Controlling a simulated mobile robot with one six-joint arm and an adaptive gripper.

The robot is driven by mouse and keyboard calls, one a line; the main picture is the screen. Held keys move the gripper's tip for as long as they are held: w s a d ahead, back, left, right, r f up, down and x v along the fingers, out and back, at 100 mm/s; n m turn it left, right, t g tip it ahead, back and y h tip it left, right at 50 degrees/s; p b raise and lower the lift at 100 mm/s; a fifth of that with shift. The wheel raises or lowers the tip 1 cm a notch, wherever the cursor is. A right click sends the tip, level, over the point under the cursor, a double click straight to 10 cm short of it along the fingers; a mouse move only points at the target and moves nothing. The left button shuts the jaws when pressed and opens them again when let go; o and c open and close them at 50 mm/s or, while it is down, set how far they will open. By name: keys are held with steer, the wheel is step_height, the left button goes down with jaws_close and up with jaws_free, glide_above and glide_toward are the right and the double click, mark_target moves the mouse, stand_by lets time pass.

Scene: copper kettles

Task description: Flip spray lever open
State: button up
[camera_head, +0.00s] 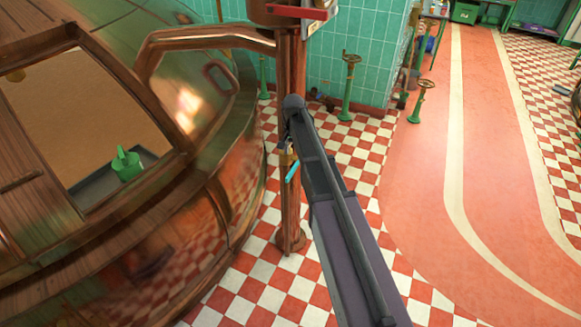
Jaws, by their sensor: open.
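A copper post (291,213) stands beside the big copper kettle (205,250). A small cyan lever-like piece (292,172) shows at the post, tilted, just left of my dark arm. A red bar (290,11) sits on the copper fitting at the top of the post. I cannot tell for certain which of these is the spray lever. My gripper (285,143) is small and partly hidden at the far end of my arm, close to the post and above the cyan piece. It is open; I cannot tell whether it touches anything.
The kettle with its open hatch fills the left; a green container (126,164) sits in the hatch. A curved copper pipe (205,38) runs to the post. Green valve stands (347,90) are behind.

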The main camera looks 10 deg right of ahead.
mark_target(291, 171)
steer(key=w, duration=0.3)
steer(key=shift+r+m, duration=0.4)
steer(key=shift+f, duration=0.15)
step_height(291, 171, down, 14)
steer(key=b, duration=1.3)
steer(key=shift+r, duration=0.25)
